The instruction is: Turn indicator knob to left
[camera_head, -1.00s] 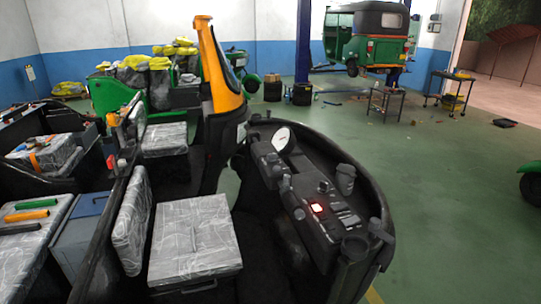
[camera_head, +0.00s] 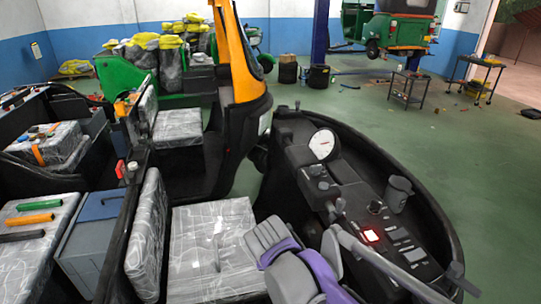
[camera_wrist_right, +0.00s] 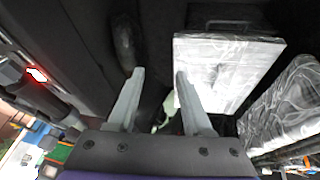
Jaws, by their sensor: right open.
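The black dashboard (camera_head: 352,195) fills the right centre of the head view. It carries a white round gauge (camera_head: 321,144), a dark knob (camera_head: 317,184) below the gauge, a smaller round knob (camera_head: 376,207) and a lit red button (camera_head: 371,235). I cannot tell which control is the indicator knob. A grey and purple arm part of mine (camera_head: 292,262) is low in the head view, over the seat beside the dashboard. In the right wrist view my right gripper (camera_wrist_right: 159,73) is open and empty, its fingers apart over the dark floor next to the seat. My left gripper is not in view.
A plastic-wrapped seat (camera_head: 212,245) is left of the dashboard; it also shows in the wrist view (camera_wrist_right: 225,75). A grey cup-like part (camera_head: 398,192) and a grey bar (camera_head: 395,268) stand at the dashboard's right and front. Green floor (camera_head: 400,130) is open beyond.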

